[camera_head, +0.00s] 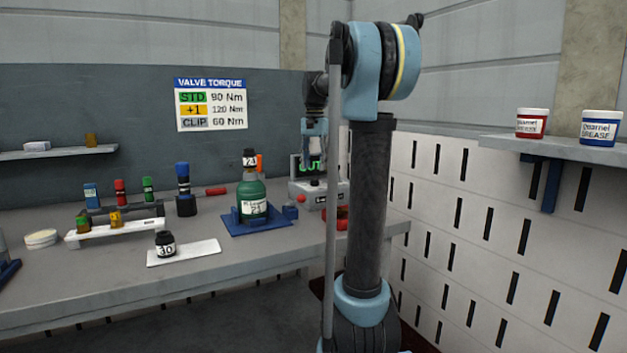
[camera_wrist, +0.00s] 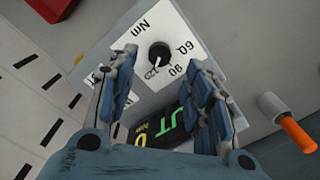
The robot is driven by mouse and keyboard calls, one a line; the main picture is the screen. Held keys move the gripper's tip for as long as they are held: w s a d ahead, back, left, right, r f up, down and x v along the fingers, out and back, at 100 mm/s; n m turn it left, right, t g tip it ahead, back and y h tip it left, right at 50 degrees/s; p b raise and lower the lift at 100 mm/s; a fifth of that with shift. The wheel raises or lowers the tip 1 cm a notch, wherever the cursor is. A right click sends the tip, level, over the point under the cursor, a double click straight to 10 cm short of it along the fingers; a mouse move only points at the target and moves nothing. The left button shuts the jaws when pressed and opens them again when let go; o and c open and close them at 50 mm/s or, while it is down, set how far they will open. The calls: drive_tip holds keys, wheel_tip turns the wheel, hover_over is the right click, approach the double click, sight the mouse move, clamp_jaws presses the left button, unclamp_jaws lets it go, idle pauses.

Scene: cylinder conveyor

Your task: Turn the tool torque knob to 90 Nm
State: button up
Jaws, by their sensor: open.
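The torque tool's grey box (camera_head: 302,191) stands on the bench's right end in the head view, partly behind my arm; its screen (camera_head: 305,166) shows green characters. In the wrist view, its black knob (camera_wrist: 159,54) sits on a white dial plate (camera_wrist: 120,45) marked Nm, 60 and 90, plus a mark that looks like 120. The knob's white pointer seems aimed near that last mark, away from 90. My gripper (camera_wrist: 168,62) is open and empty, its blue-padded fingers on either side of the knob in the picture. I see no contact. In the head view my gripper (camera_head: 316,128) hangs above the box.
A valve torque sign (camera_head: 211,104) reads STD 90, +1 120, CLIP 60 Nm. A black jar (camera_head: 165,243) stands on a white plate (camera_head: 205,250).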

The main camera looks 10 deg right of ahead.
sight(315, 182)
drive_tip(key=shift+f, duration=2.85)
drive_tip(key=c, duration=1.1)
